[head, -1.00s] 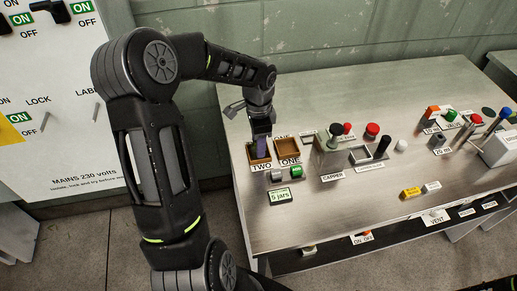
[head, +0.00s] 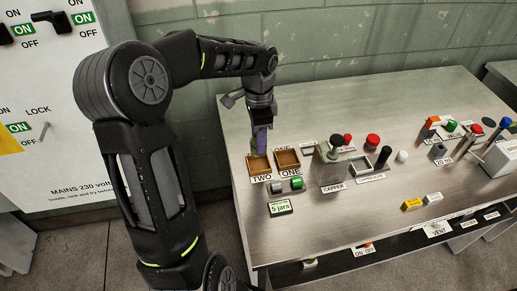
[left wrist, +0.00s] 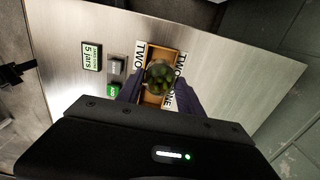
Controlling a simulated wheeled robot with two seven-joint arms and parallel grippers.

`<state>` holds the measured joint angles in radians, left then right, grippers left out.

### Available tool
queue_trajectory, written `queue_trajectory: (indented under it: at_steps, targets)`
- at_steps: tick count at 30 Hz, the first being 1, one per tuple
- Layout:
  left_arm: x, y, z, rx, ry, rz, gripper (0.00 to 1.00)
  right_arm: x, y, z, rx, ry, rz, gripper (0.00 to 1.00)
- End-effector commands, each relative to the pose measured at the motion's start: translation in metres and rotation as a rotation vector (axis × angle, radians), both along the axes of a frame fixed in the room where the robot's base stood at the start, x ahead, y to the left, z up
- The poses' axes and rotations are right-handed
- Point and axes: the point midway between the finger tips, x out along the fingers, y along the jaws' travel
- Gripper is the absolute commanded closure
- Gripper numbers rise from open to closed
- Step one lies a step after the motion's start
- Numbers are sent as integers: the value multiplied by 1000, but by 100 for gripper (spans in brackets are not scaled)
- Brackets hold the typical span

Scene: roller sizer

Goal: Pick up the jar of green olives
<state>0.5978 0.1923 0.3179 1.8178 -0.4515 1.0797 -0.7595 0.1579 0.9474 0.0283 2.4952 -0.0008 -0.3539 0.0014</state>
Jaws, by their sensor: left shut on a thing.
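The jar of green olives (left wrist: 160,77) shows from above in the left wrist view, between the two purple fingers of my left gripper (left wrist: 160,92). The gripper is shut on it. In the head view my left gripper (head: 261,140) points down, above the brown tray labelled TWO (head: 257,166). The jar cannot be made out there, as the fingers cover it. My right gripper is not in view.
A second brown tray labelled ONE (head: 287,160) stands beside tray TWO and looks empty. In front are a green button (head: 297,183) and a "5 jars" display (head: 281,207). The capper (head: 331,170) stands to the right. The steel bench front is mostly clear.

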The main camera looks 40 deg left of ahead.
Motion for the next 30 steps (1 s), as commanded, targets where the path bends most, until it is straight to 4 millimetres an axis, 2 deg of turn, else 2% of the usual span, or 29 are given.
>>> queue_trajectory:
  at_steps: [3, 8, 26, 30]
  targets:
    - [1, 0, 20, 2, -3, 0, 100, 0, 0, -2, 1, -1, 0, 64]
    - [0, 0, 31, -1, -1, 0, 100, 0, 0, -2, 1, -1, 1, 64]
    - [0, 0, 31, -1, 1, 0, 100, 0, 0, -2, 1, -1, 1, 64]
    - [5, -8, 29, -3, 1, 23, 100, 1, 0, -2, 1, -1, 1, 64]
